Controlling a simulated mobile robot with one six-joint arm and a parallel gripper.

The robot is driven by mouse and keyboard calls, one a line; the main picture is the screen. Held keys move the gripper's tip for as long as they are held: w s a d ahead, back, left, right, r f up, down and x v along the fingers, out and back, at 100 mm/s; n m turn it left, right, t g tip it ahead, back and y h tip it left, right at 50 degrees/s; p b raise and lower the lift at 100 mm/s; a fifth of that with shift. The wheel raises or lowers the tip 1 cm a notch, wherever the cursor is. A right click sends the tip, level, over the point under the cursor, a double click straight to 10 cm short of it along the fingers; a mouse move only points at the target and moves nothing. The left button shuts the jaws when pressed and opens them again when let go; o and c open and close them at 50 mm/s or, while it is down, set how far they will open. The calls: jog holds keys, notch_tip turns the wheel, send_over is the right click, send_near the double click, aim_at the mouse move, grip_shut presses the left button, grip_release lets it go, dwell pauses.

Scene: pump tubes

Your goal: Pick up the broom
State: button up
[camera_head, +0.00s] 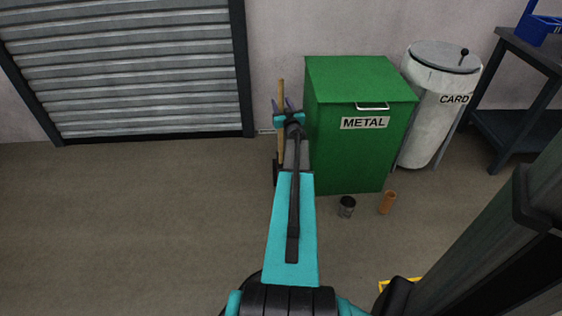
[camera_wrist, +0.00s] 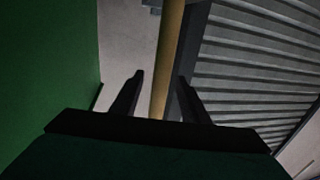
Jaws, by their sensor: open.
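The broom (camera_head: 281,92) stands upright against the wall, just left of the green metal bin. Its light wooden handle shows above and below my gripper, and a dark part at the floor is mostly hidden by my arm. My gripper (camera_head: 288,105) is at the handle's upper part. In the wrist view the handle (camera_wrist: 168,60) runs down between the two open fingers of my gripper (camera_wrist: 160,76), nearer the right finger. The palm hides the handle lower down. The fingers are not closed on it, and I cannot tell how deep it sits between them.
The green METAL bin (camera_head: 350,150) stands close to the right of my gripper. A white CARD bin (camera_head: 425,125) and a dark workbench (camera_head: 520,125) are further right. A dark can (camera_head: 347,206) and an orange-brown cylinder (camera_head: 387,202) are on the floor. Floor left of my arm is clear, before a roller shutter (camera_head: 125,70).

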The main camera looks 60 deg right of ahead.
aim_at(281, 90)
jog(key=shift+w+d, duration=0.25)
dwell(0.4)
grip_shut()
jog(key=shift+r, duration=0.2)
jog(key=shift+s+a+r+p, duration=0.1)
jog(key=shift+a+r+p, duration=0.1)
jog(key=shift+r+p, duration=0.3)
notch_tip(281, 90, up, 6)
jog(key=p, duration=0.3)
jog(key=shift+r, duration=0.1)
jog(key=shift+s+a+f, duration=0.2)
jog(key=shift+s+a, duration=0.2)
jog(key=shift+a, duration=0.15)
jog(key=w+a+p+v, duration=0.2)
jog(key=p+v, duration=0.1)
jog(key=v, duration=1.4)
jog(key=shift+a, duration=0.65)
